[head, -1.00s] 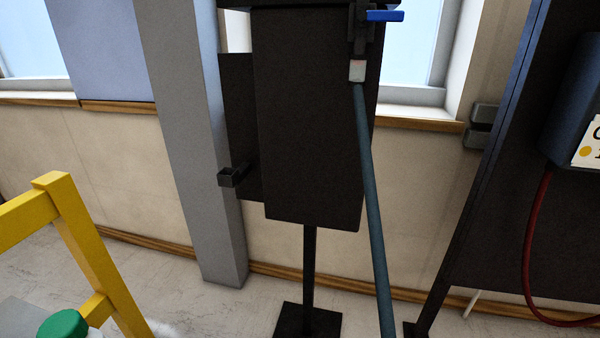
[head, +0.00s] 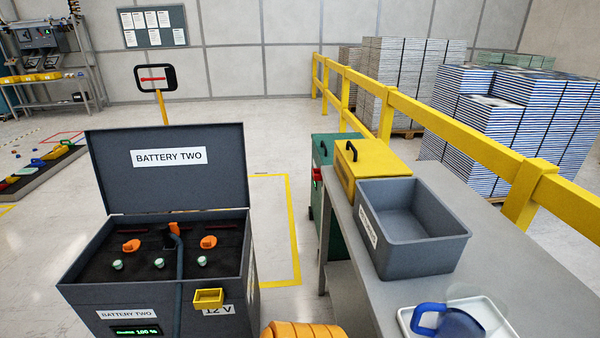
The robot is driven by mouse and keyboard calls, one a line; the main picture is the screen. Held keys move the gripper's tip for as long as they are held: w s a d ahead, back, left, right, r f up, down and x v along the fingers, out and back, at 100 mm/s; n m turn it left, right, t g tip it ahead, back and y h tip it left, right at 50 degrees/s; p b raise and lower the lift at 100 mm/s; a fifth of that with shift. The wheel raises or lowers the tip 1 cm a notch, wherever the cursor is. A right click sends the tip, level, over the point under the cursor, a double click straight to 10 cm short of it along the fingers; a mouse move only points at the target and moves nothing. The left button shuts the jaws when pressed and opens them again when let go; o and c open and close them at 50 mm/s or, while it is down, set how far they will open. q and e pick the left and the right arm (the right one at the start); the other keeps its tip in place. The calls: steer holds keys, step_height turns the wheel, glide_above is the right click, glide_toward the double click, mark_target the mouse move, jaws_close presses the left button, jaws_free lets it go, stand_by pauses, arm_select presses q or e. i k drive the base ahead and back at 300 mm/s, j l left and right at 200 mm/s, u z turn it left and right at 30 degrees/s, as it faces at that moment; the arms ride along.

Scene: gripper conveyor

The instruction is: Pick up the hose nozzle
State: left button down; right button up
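A dark open box labelled "BATTERY TWO" (head: 117,288) stands at the left front with its lid raised. A blue-grey hose (head: 180,270) runs up its front and inside, ending near an upright orange piece (head: 173,228) between the orange caps. I cannot tell whether that orange piece is the hose nozzle. No other nozzle can be made out. Neither of my grippers is in view.
A grey table on the right bears a grey bin (head: 425,255), a yellow box (head: 350,168) and a white tray (head: 500,328) with a blue-handled jug (head: 458,324). A yellow railing (head: 450,128) runs behind. Clear floor lies beyond the battery box.

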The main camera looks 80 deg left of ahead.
mark_target(165, 229)
steer(key=u, duration=3.8)
steer(key=i+j+z, duration=0.25)
steer(key=j+z, duration=0.2)
